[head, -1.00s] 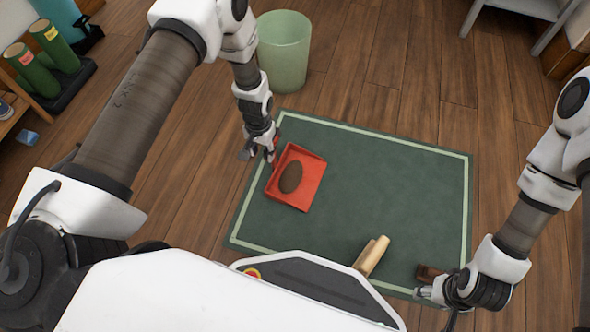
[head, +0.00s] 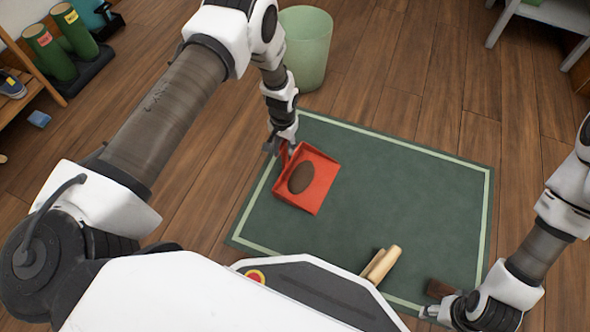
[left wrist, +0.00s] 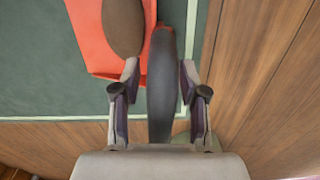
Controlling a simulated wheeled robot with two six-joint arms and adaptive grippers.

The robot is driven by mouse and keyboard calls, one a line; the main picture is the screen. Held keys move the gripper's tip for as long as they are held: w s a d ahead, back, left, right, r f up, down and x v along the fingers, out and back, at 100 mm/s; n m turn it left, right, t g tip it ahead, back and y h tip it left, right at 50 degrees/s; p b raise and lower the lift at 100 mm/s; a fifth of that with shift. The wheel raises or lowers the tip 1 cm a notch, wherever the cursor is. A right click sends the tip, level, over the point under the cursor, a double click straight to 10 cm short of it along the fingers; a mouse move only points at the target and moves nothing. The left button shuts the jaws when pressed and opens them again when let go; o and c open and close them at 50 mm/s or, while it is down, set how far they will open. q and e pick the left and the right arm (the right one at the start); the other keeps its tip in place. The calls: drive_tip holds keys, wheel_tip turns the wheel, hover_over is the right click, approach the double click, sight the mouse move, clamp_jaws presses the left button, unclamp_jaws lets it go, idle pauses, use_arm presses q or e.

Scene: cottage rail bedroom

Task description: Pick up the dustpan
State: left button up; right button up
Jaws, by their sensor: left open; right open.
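The red dustpan (head: 322,172) lies on the left part of the green mat, with a brown oval thing (head: 301,178) in its pan. It also shows at the top of the left wrist view (left wrist: 92,40). My left gripper (head: 278,147) is at the dustpan's upper left edge. In the left wrist view its two fingers (left wrist: 160,82) are apart, with a dark grey bar (left wrist: 162,85), seemingly the dustpan's handle, between them. I see no clear grip on it. My right gripper (head: 430,311) is open at the mat's lower right, near a small brown block (head: 439,288).
A beige wooden piece (head: 384,262) lies at the near edge of the green mat (head: 400,200). A pale green bin (head: 306,50) stands behind the mat. Green boots (head: 50,52) and a shelf are at the far left. The mat's middle is clear.

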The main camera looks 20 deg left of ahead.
use_arm(q)
drive_tip(key=shift+r, duration=0.15)
clamp_jaws()
